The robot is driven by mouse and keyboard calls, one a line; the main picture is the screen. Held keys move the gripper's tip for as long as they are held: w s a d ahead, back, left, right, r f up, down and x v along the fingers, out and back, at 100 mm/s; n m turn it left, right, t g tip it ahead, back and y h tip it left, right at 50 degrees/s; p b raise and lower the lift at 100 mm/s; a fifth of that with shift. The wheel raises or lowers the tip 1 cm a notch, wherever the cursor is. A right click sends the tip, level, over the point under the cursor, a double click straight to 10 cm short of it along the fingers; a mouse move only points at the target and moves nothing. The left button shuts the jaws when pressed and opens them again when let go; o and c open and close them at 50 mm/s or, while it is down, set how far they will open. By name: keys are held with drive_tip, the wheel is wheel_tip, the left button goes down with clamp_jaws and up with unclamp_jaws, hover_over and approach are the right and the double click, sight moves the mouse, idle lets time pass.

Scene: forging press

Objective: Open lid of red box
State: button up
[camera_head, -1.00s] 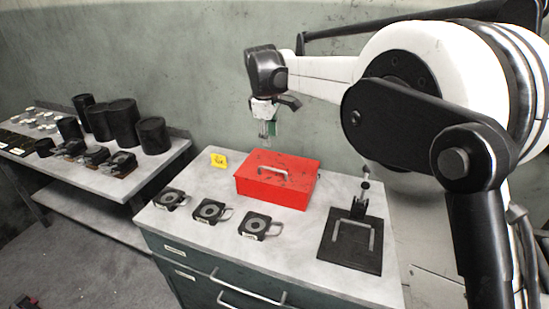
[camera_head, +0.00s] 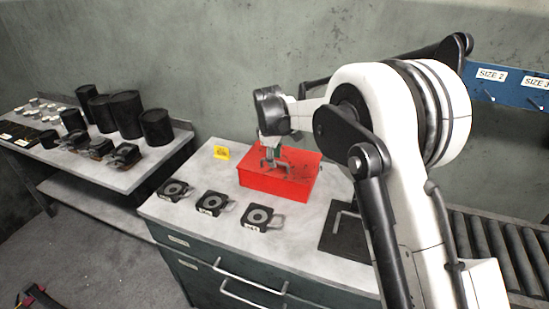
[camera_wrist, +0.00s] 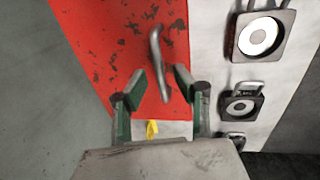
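The red box (camera_head: 275,187) sits on the grey cabinet top with its lid closed. Its metal handle (camera_wrist: 157,65) shows on the lid in the wrist view, just beyond my fingertips. My gripper (camera_head: 274,163) is over the lid near the handle in the head view, and largely hides the handle there. In the wrist view my gripper (camera_wrist: 160,82) has its two green-sided fingers apart, with red lid between them and nothing held. Whether a finger touches the lid or handle cannot be told.
Several black square tools with handles, such as one (camera_head: 257,217), lie along the front of the cabinet top (camera_head: 165,208). A black plate (camera_head: 342,228) lies to the right. The wall is behind.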

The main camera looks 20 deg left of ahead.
drive_tip(key=shift+f, duration=0.25)
clamp_jaws()
drive_tip(key=shift+w+d, duration=0.1)
